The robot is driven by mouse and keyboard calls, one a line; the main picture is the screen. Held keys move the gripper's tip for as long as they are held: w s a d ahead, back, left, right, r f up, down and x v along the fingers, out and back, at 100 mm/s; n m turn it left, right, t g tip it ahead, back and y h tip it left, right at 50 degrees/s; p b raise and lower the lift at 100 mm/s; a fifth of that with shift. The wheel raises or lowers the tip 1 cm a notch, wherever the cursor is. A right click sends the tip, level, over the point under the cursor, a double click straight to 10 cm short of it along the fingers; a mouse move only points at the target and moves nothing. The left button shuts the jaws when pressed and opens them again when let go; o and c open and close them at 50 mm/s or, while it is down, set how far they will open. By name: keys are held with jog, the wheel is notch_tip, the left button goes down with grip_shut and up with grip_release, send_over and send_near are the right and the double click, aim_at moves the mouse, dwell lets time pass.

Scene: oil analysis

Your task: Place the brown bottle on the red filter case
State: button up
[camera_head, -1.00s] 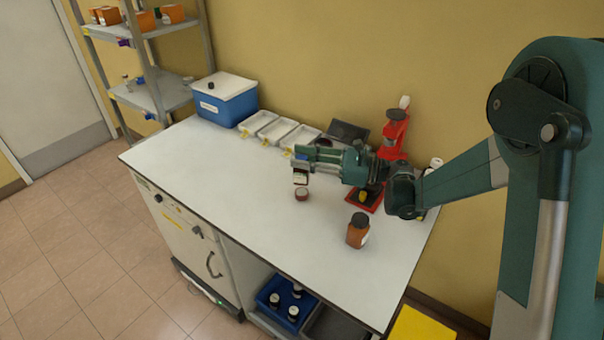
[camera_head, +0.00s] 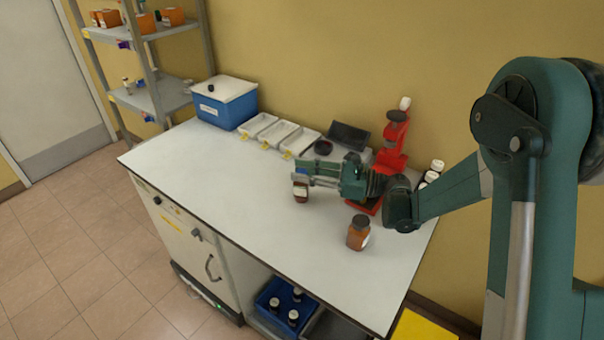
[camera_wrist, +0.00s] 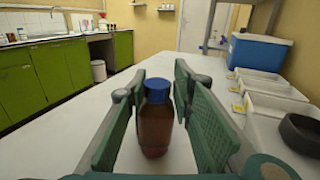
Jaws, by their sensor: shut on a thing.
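My gripper (camera_head: 300,181) is shut on a brown bottle with a blue cap. The bottle (camera_wrist: 154,128) stands upright between the two green finger pads in the wrist view. In the head view the held bottle (camera_head: 300,191) shows below the fingertips, low over the middle of the white bench. The small round red case seen earlier under the bottle is now hidden by it, so I cannot tell whether the bottle touches it.
A second brown bottle (camera_head: 358,234) with a dark cap stands on the bench in front of my arm. A red stand (camera_head: 392,145) is behind my gripper. White trays (camera_head: 279,136) and a blue box (camera_head: 226,105) line the back. The bench's left part is clear.

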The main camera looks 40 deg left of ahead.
jog(key=shift+f, duration=0.15)
jog(key=o, duration=1.3)
jog(key=shift+c, duration=0.2)
jog(key=shift+r, duration=0.2)
jog(key=shift+w+d, duration=0.15)
jog(key=shift+d, duration=0.2)
notch_tip(320, 180, up, 7)
jog(key=d+p, duration=0.2)
jog(key=shift+w+p, duration=0.3)
jog(key=shift+w, duration=0.1)
jog(key=shift+d, duration=0.15)
